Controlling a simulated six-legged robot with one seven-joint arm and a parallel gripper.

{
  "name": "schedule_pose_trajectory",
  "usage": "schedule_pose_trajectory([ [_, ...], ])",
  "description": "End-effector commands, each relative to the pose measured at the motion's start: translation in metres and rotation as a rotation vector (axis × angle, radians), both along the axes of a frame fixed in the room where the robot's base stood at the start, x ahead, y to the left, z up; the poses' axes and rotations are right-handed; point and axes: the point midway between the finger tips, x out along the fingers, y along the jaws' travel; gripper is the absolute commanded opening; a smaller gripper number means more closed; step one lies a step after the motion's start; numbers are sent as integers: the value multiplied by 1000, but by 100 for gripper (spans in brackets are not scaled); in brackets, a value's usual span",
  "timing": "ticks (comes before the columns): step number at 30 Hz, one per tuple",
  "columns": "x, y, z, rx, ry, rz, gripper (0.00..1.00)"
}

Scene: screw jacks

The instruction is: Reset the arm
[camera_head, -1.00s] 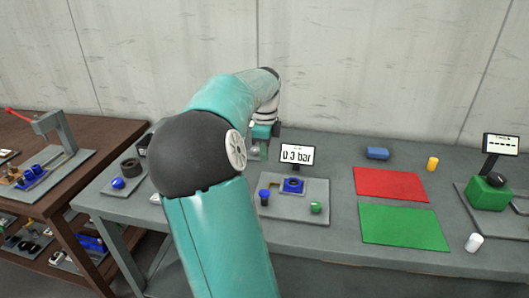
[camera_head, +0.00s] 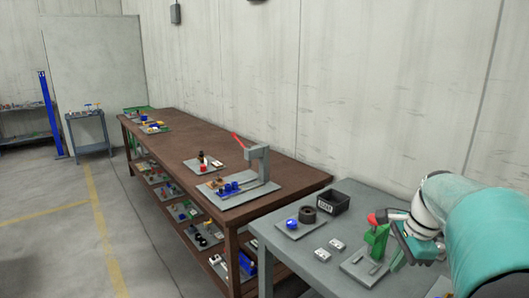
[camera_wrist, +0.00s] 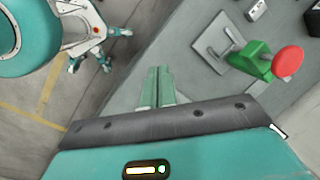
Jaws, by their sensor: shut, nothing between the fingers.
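My gripper (camera_wrist: 156,88) is shut with nothing between its fingers, in the wrist view. In the head view my teal arm enters at the right edge, with its wrist end over the grey table (camera_head: 305,262). A green jack-like stand (camera_head: 376,241) with a red knob (camera_head: 374,220) is close to the wrist end there. In the wrist view the green stand (camera_wrist: 250,60) and its round red knob (camera_wrist: 288,62) lie to the right of the fingers, apart from them. The fingertips are not clear in the head view.
A black bin (camera_head: 336,203), a dark ring (camera_head: 308,215) and a blue part (camera_head: 291,224) on a plate sit on the grey table. A brown workbench (camera_head: 200,155) with a press and several parts stands to the left. Open floor (camera_head: 60,240) lies further left.

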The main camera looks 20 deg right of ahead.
Motion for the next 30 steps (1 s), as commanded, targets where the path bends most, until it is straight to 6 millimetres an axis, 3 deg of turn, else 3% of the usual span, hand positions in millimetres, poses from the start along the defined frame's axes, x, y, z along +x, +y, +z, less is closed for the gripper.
schedule_pose_trajectory([
  [1, -1, 26, 5, -17, -37, 123, 0],
  [6, -10, 104, 13, -120, -139, 545, 0],
  [15, -56, 222, 13, -431, -276, 1273, 0],
  [21, -85, 263, 3, -637, -299, 1613, 0],
  [30, -91, 270, -2, -693, -295, 1699, 0],
])
